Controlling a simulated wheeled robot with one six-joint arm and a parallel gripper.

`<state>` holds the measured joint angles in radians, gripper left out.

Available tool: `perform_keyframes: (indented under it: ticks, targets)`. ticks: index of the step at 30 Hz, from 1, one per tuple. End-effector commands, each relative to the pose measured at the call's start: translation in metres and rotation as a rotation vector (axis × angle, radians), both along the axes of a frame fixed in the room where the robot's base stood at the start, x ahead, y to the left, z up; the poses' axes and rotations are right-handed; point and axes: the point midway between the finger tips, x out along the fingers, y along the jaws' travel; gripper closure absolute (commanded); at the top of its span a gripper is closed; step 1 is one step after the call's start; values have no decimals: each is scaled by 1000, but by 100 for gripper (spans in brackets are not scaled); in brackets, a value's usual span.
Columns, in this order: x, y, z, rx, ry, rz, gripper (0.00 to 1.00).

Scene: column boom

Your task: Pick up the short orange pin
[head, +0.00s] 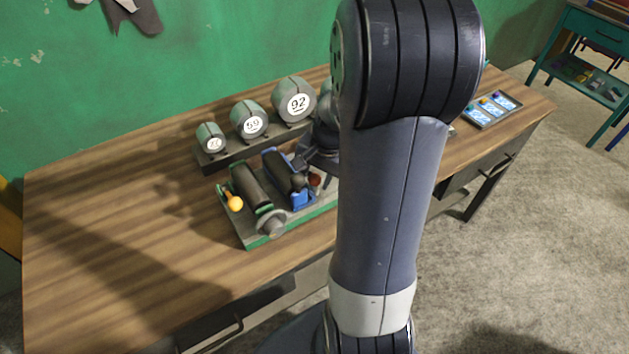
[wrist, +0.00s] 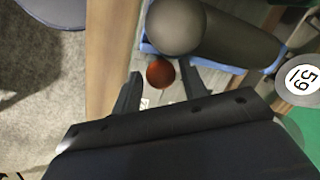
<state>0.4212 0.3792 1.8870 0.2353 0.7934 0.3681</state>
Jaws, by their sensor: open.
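A round reddish-orange pin top (wrist: 160,74) shows in the wrist view, between the two fingertips of my gripper (wrist: 163,79). It looks like the short orange pin, but its length is hidden because I see it from above. A gap shows on each side of it, so my gripper is open around it and not closed on it. In the head view the same dark red-orange top (head: 315,180) shows at the right end of the fixture, partly hidden by my arm.
A green-edged fixture (head: 255,241) holds a dark cylinder, a blue cradle (head: 303,199) with another dark cylinder, and a yellow-orange ball-topped pin (head: 234,203). Numbered round weights (head: 294,102) stand behind. A tray with blue panels (head: 492,108) lies right. The wooden table's left side is clear.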

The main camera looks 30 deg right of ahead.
Motion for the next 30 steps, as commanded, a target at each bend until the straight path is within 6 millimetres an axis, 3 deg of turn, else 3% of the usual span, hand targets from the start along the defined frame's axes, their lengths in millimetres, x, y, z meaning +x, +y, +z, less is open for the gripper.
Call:
perform_keyframes:
  ticks: [5, 13, 25, 30]
  targets:
    - [3, 2, -16, -1, -1, 0, 59]
    - [3, 2, -18, -2, -1, 0, 60]
    - [4, 2, -17, -1, -2, 0, 92]
    - [4, 2, -17, -1, -2, 0, 93]
